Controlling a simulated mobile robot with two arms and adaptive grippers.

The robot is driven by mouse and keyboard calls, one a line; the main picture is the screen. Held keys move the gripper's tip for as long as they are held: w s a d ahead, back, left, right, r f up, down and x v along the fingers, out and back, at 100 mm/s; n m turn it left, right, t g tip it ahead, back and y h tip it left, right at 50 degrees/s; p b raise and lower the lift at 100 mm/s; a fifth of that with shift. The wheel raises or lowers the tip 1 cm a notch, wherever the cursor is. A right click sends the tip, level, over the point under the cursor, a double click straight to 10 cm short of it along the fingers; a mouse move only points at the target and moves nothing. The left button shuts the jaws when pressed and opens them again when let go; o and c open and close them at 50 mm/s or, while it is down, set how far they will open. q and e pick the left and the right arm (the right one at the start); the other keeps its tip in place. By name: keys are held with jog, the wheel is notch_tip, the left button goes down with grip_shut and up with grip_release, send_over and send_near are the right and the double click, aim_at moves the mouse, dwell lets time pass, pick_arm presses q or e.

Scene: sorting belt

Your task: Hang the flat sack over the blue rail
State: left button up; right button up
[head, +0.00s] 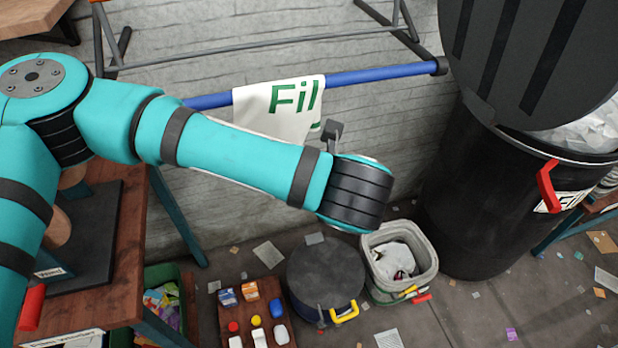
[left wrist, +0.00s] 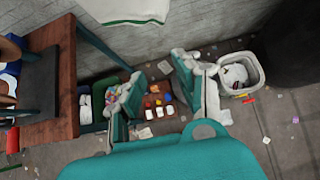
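The flat sack (head: 284,100), white with green lettering, lies over the blue rail (head: 375,74) and covers its middle stretch. Its front panel hangs down, and its lower part is hidden behind my left arm. How much hangs behind the rail cannot be told. In the left wrist view a white edge of the sack with a green stripe (left wrist: 127,12) shows at the top, beyond the fingers. My left gripper (left wrist: 157,78) is open, with nothing between its fingers, apart from the sack. In the head view my wrist hides it. My right gripper is in neither view.
A large black bin (head: 470,190) stands right of the rail. Below are a dark round lidded container (head: 325,270), a pale bucket (head: 425,285) and a board with several small bottles and boxes (head: 262,290). A wooden table (head: 125,250) stands at left. Scraps litter the floor.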

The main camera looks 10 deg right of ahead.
pick_arm(q)
jog(key=o, duration=1.1)
notch_tip(320, 180, up, 6)
jog(key=s+g+p, duration=0.2)
jog(key=g+p, duration=0.2)
jog(key=p, duration=0.9)
jog(key=shift+s+d+f+g+h, duration=0.15)
jog(key=shift+s+f+g+h, duration=0.05)
jog(key=shift+s+g+h, duration=0.1)
